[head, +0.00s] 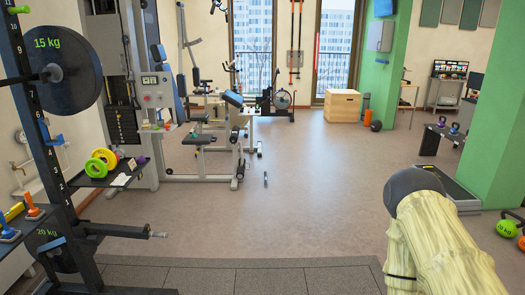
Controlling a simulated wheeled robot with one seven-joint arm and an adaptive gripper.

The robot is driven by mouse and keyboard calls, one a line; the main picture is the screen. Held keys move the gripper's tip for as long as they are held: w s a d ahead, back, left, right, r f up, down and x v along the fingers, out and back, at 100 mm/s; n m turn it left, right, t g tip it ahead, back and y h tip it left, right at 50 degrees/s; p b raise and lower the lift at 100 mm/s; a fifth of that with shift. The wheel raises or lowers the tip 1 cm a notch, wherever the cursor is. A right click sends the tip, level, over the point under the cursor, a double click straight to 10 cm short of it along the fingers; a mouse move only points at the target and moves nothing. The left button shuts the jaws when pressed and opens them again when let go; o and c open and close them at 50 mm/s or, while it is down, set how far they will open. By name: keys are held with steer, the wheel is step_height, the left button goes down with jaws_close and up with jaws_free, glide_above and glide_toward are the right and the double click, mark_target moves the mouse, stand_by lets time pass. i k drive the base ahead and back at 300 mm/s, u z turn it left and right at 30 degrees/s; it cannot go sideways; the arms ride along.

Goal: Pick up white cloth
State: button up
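I cannot make out a white cloth for certain. A small whitish flat patch (122,180) lies on the dark shelf (92,181) at the left, beside yellow and green weight plates; it is too small to tell what it is. A pale, wood-textured part of my own arm with a dark rounded end fills the lower right. My gripper does not show in the head view.
A rack with a 15 kg plate (62,75) and a bar end (130,231) stands close on the left. A cable machine (155,100) and bench (215,140) stand behind. Open floor (310,190) lies ahead. Kettlebells (507,228) and a green pillar (500,130) are right.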

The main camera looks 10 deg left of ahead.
mark_target(120, 179)
steer(key=z, duration=0.2)
steer(key=i, duration=1.65)
steer(key=u, duration=0.6)
steer(key=i, duration=1.05)
steer(key=u, duration=0.95)
